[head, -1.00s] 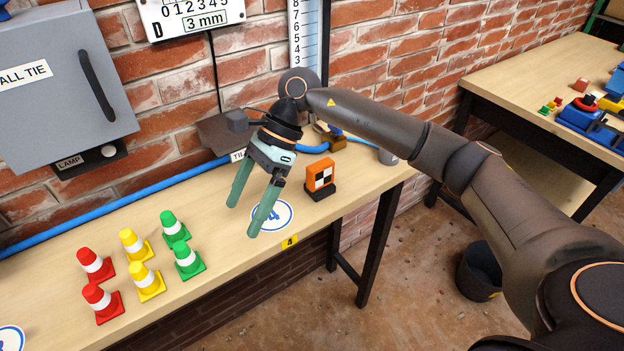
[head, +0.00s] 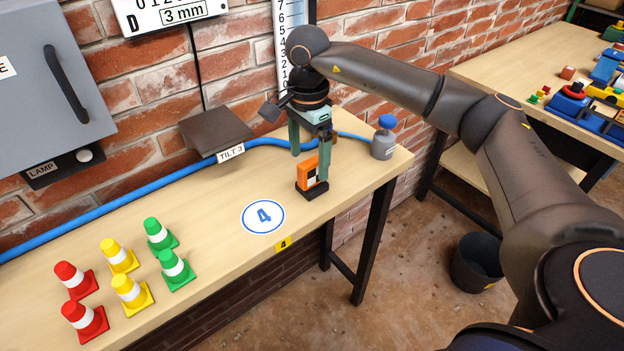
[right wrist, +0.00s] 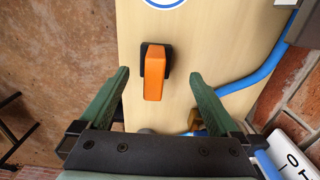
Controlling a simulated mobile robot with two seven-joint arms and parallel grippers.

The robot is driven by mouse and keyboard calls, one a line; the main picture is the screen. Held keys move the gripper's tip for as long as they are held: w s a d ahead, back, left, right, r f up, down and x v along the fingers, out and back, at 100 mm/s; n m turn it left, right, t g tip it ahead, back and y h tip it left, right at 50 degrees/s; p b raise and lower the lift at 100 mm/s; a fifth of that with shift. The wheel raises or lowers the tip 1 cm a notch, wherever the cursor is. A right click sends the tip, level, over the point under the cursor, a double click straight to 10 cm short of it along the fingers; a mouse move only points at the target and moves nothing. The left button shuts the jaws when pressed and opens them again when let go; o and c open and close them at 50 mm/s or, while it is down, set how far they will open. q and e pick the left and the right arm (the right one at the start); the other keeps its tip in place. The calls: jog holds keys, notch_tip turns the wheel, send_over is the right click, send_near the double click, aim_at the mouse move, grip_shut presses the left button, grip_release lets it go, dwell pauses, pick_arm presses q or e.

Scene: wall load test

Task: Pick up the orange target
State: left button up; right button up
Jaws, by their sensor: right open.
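The orange target (head: 306,174) stands upright on a black base on the wooden bench. It also shows from above in the right wrist view (right wrist: 154,78). My right gripper (head: 309,164) is open and points down over it. In the right wrist view the target appears between the two green fingers, nearer the left one, with a gap on each side. My left gripper is not in view.
Several red, yellow and green cones (head: 122,258) stand at the bench's front left. A blue hose (head: 110,216) runs along the back. A grey bottle with a blue cap (head: 384,142) stands right of the target. A tilted brown plate (head: 214,132) is behind.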

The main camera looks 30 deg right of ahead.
aim_at(312, 175)
jog(key=f, duration=0.4)
jog(key=shift+s+d, duration=0.2)
jog(key=shift+s, duration=0.2)
jog(key=shift+w+f, duration=0.1)
jog(key=shift+f, duration=0.45)
jog(key=shift+c, duration=0.4)
grip_shut()
